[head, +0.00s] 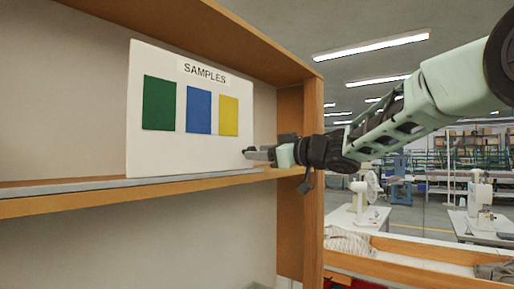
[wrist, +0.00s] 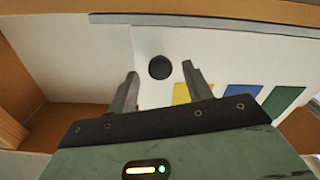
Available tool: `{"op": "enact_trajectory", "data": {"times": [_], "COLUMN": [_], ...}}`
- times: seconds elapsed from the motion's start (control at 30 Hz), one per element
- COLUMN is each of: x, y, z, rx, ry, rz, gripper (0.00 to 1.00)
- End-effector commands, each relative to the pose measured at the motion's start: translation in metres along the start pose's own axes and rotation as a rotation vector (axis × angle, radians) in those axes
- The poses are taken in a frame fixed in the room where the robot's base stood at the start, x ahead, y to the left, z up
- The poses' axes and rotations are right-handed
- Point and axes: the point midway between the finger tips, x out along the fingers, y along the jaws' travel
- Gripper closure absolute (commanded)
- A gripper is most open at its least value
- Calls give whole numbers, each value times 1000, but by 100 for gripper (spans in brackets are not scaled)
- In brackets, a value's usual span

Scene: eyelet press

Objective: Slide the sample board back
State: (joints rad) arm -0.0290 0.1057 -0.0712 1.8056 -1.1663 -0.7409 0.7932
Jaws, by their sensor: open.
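The sample board (head: 160,160) is a white upright panel marked SAMPLES, with green, blue and yellow swatches. It stands on the shelf behind a grey rail (head: 80,187). My gripper (head: 250,154) is open at the board's lower right side. In the wrist view, upside down to the head view, the board (wrist: 225,72) carries a round black knob (wrist: 159,67). The knob appears between my two open fingers (wrist: 160,71); I cannot tell whether they touch it. The knob is hidden by my gripper in the head view.
The wooden shelf (head: 105,203) ends at an upright side panel (head: 313,150) close to my wrist on the right. Open cubby space lies between the board's right edge and that panel.

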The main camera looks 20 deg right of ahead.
Motion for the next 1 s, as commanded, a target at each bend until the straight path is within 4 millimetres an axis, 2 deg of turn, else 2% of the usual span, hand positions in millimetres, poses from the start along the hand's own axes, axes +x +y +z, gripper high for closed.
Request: {"op": "enact_trajectory", "data": {"times": [0.2, 0.47, 0.5, 0.67, 0.7, 0.87, 1.0], "x": [17, 18, 18, 18, 18, 20, 32], "y": [0, 0, 0, 0, 0, -1, -3], "z": [-1, 0, 0, 0, 0, 0, -2], "rx": [0, -1, -1, -1, -1, -1, 0], "ry": [1, 1, 1, 1, 1, 1, 0], "rz": [-1, 0, 0, 0, 0, 0, -1], "gripper": [50, 50, 53, 97, 100, 100, 100]}}
